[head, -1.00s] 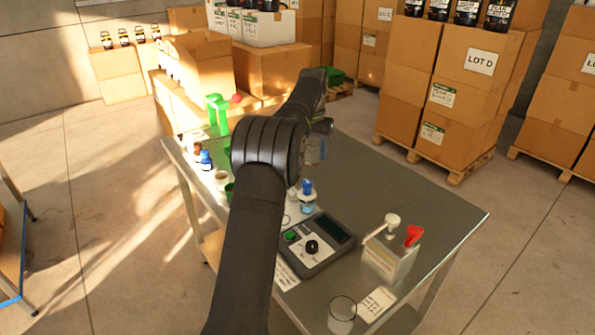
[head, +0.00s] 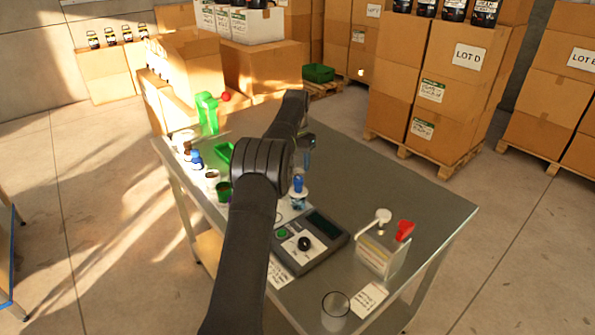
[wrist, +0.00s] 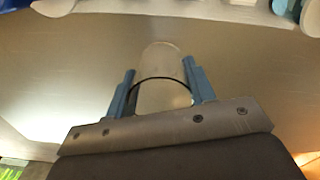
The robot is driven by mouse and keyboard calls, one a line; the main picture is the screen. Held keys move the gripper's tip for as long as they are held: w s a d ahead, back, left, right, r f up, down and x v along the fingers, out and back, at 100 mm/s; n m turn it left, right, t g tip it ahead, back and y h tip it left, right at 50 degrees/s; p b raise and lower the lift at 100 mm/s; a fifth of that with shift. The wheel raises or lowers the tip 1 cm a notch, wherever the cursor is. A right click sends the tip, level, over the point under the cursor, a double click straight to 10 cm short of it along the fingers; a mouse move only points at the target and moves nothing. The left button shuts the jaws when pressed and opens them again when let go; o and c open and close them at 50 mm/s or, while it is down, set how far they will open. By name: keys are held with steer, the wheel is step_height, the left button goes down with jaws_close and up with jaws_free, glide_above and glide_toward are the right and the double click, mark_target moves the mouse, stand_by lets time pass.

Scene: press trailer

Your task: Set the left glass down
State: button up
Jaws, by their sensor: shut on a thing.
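My gripper (wrist: 160,88) is shut on a clear glass (wrist: 160,66), with one blue-grey finger on each side of it. In the head view the held glass (head: 308,160) shows as a small bluish shape beside my arm, over the grey table (head: 395,205). My arm hides part of it, and I cannot tell whether its base touches the table. A second clear glass (head: 335,306) stands upright at the table's front edge, beside a white card.
A blue-capped bottle (head: 298,186) stands close to the held glass, behind a dark scale-like device (head: 310,241). The table's right rear is clear.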

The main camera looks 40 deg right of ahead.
mark_target(298, 170)
steer(key=shift+w+f, duration=0.1)
steer(key=shift+f, duration=1.9)
steer(key=o, duration=1.1)
steer(key=shift+f, duration=0.2)
steer(key=shift+c, duration=0.2)
steer(key=shift+r, duration=0.1)
step_height(298, 170, up, 11)
steer(key=shift+w, duration=0.15)
steer(key=shift+o, duration=0.5)
steer(key=shift+r, duration=0.6)
